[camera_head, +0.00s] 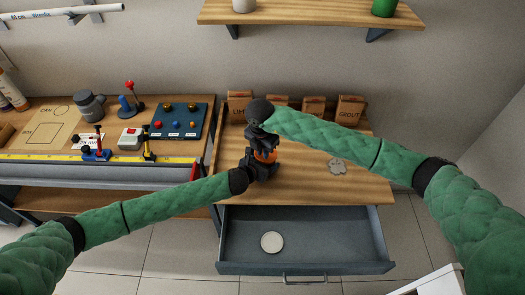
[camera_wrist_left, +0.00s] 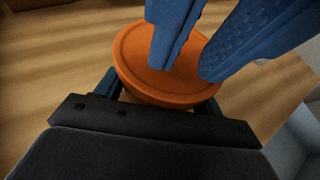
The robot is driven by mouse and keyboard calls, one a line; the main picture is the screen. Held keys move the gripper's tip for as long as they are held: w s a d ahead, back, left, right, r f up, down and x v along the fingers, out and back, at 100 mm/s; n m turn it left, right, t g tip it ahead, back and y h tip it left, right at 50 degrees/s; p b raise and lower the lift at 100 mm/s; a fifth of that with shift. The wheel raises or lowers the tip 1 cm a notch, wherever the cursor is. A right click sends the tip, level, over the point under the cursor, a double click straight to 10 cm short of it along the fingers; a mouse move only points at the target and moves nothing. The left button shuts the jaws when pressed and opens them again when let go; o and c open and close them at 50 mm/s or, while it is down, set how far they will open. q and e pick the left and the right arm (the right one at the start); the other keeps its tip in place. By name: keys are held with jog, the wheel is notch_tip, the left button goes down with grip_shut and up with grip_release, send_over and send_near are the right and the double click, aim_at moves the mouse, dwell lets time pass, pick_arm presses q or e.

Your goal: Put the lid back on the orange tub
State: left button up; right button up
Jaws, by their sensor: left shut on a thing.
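The orange tub (camera_head: 266,156) is at the left part of the wooden top, mostly hidden by my grippers. My left gripper (camera_head: 262,164) is shut around it. In the left wrist view, a round orange top with a raised rim (camera_wrist_left: 150,78) faces the camera between the left fingers; I cannot tell whether it is a seated lid. My right gripper (camera_head: 262,139) is right above the tub. Its two blue fingers (camera_wrist_left: 192,70) reach over the orange top, with a gap between them and nothing seen in it. Any contact at their tips is unclear.
The grey drawer (camera_head: 330,240) below is pulled open, with a pale round disc (camera_head: 271,242) inside. Several brown bags (camera_head: 350,110) stand along the back of the top. The left bench (camera_head: 30,180) holds tools.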

jog(key=shift+f, duration=0.45)
jog(key=shift+s+r, duration=0.15)
jog(key=shift+r, duration=1.9)
pick_arm(q)
jog(key=o, duration=1.4)
jog(key=shift+o, duration=0.2)
jog(key=shift+s+a, duration=0.1)
pick_arm(e)
jog(key=shift+f, duration=0.1)
